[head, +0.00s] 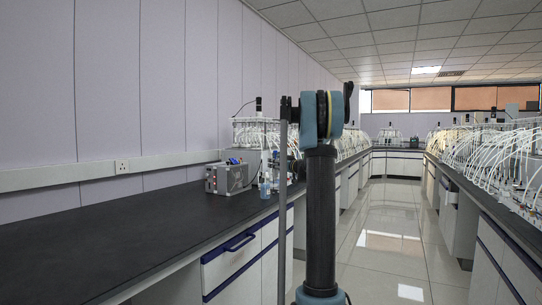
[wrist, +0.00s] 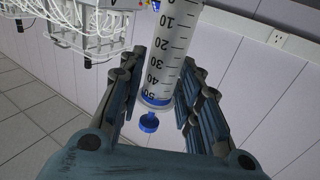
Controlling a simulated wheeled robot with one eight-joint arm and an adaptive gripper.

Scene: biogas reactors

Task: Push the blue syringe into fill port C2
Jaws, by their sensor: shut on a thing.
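The syringe (wrist: 164,62) has a clear barrel with black graduation marks and a blue plunger with a round blue end (wrist: 148,122). My gripper (wrist: 162,66) is shut on its barrel in the wrist view, one finger on each side. The syringe's far end runs out of the top of the wrist view, so its tip is hidden. A white reactor rack (wrist: 85,25) with wires and a letter A stands at the upper left. I cannot make out port C2. In the head view my own arm covers most of the gripper area, and the syringe cannot be made out.
In the head view a long dark bench (head: 120,235) runs along the left wall, its near part clear. A grey box instrument (head: 229,178) and a light blue container (head: 264,190) stand on it. Racks with white tubes (head: 490,155) line the right bench. The aisle floor (head: 390,240) is free.

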